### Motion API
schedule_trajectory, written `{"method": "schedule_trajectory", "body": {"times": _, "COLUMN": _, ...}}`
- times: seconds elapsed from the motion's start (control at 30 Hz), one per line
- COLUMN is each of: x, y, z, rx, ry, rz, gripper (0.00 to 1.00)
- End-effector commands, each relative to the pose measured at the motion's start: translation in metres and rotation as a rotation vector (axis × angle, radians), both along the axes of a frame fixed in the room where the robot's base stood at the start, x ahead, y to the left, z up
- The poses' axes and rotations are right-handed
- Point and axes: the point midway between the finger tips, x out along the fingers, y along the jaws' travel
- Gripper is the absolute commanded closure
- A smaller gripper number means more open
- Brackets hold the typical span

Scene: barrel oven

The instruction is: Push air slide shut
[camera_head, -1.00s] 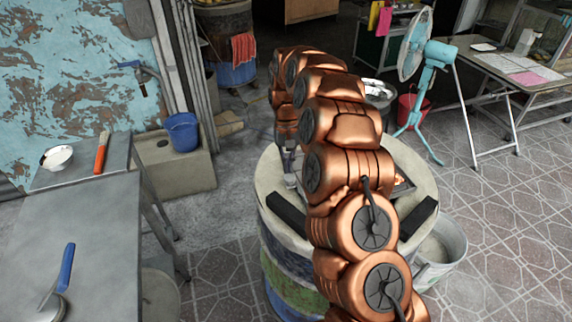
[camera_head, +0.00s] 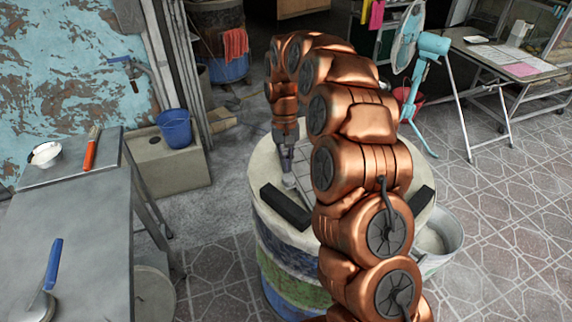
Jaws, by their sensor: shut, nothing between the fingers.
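The barrel oven (camera_head: 285,262) stands in the middle, a painted drum with a pale, wide top. My copper-coloured arm arches over it and hides much of its right side. My gripper (camera_head: 288,172) points down over the left part of the top, beside a light grid-like surface (camera_head: 318,165). It looks shut and empty; whether it touches anything there cannot be told. I cannot make out the air slide; it may be hidden by my arm or out of view.
Black blocks lie on the barrel's top at left (camera_head: 285,206) and right (camera_head: 420,200). A metal bucket (camera_head: 440,238) stands right of the barrel. A metal table (camera_head: 65,235) is at left, a blue bucket (camera_head: 174,128) behind it.

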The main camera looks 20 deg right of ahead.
Motion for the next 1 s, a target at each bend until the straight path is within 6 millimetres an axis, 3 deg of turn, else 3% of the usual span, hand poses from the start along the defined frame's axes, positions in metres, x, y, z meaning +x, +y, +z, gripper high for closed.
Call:
{"method": "schedule_trajectory", "body": {"times": 0.6, "x": 0.022, "y": -0.002, "z": 0.081, "rx": -0.001, "ry": -0.009, "rz": 0.000, "gripper": 1.00}}
{"method": "schedule_trajectory", "body": {"times": 1.0, "x": 0.028, "y": -0.003, "z": 0.107, "rx": -0.001, "ry": -0.005, "rz": 0.000, "gripper": 1.00}}
